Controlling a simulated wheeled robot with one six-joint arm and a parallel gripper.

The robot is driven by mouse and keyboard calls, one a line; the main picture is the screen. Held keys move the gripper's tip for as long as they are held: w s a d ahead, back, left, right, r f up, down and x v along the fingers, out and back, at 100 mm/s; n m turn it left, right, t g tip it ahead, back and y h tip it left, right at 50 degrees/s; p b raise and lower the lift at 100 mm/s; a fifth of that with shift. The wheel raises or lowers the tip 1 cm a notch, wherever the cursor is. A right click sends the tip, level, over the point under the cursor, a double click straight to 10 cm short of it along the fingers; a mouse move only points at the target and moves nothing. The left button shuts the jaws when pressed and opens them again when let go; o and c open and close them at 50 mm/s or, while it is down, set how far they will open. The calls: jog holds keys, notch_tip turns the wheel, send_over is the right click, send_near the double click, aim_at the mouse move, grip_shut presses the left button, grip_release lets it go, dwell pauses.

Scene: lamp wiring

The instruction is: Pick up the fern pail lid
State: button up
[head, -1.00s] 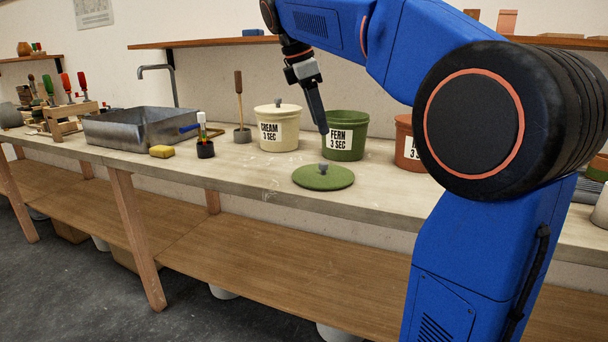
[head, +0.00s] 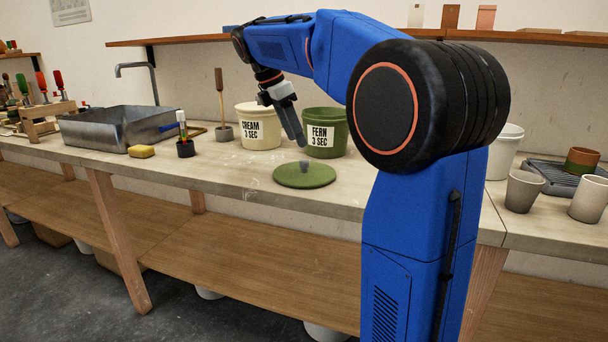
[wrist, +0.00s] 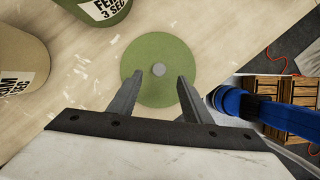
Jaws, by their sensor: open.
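The fern pail lid (head: 304,175) is a round green disc with a small grey knob (head: 305,165). It lies flat on the bench in front of the green fern pail (head: 326,136). My gripper (head: 304,143) is open and points down above the lid, with a gap to the knob. In the wrist view the lid (wrist: 160,52) is ahead of my gripper (wrist: 160,78), and the knob (wrist: 158,70) shows between the two fingers. The fern pail also shows at the wrist view's top (wrist: 105,8).
The cream pail (head: 258,128) stands left of the fern pail. Cups (head: 523,190) stand at the right. The bench front left of the lid is clear.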

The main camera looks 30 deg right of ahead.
aim_at(304, 160)
jog(key=shift+a+x, duration=0.15)
jog(key=shift+x, duration=1.75)
jog(key=shift+a+x, duration=0.15)
jog(key=shift+x, duration=1.8)
jog(key=shift+w, duration=0.1)
grip_shut()
